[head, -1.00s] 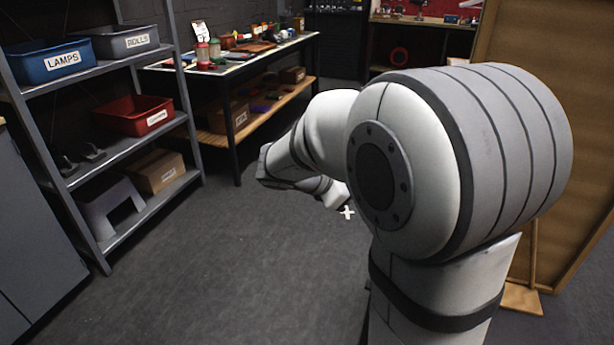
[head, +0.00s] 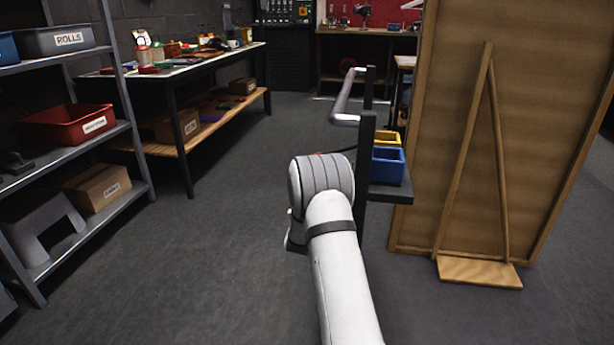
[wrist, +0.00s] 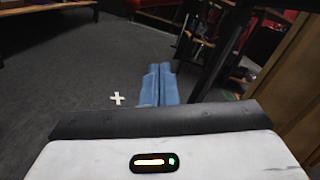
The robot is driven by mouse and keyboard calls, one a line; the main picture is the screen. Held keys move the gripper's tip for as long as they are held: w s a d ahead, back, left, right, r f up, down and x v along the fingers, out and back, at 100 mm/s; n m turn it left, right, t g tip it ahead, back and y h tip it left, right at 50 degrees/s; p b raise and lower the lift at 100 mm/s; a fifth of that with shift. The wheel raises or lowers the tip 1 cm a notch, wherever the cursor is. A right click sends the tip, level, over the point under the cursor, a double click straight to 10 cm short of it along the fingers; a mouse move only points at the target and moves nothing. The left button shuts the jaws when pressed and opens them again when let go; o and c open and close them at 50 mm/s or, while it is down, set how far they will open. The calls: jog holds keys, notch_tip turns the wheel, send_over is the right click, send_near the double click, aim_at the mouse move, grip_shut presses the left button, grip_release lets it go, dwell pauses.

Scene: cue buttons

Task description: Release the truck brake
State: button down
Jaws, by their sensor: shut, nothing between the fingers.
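The truck is a dark-framed cart with a grey push handle (head: 345,98) on dark posts, right of centre in the head view. It carries a blue bin (head: 388,166) and a yellow bin (head: 387,139). A small bit of red shows just above my arm by the cart; I cannot tell if it is the brake. My gripper (wrist: 158,74) shows its blue fingers shut and empty above the floor in the wrist view. My arm hides it in the head view. Dark posts (wrist: 220,50) stand right of it in the wrist view.
A tall brown board (head: 510,110) with a wooden prop stands right of the cart. A shelf rack with a red bin (head: 68,124) and a workbench (head: 205,57) line the left. A white cross (wrist: 117,98) marks the floor. The floor between rack and cart is clear.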

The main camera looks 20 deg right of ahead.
jog(key=w+d+r+b, duration=0.4)
jog(key=w+b, duration=0.1)
jog(key=w, duration=0.4)
jog(key=shift+w+d, duration=0.25)
jog(key=shift+w, duration=0.15)
jog(key=shift+r, duration=0.1)
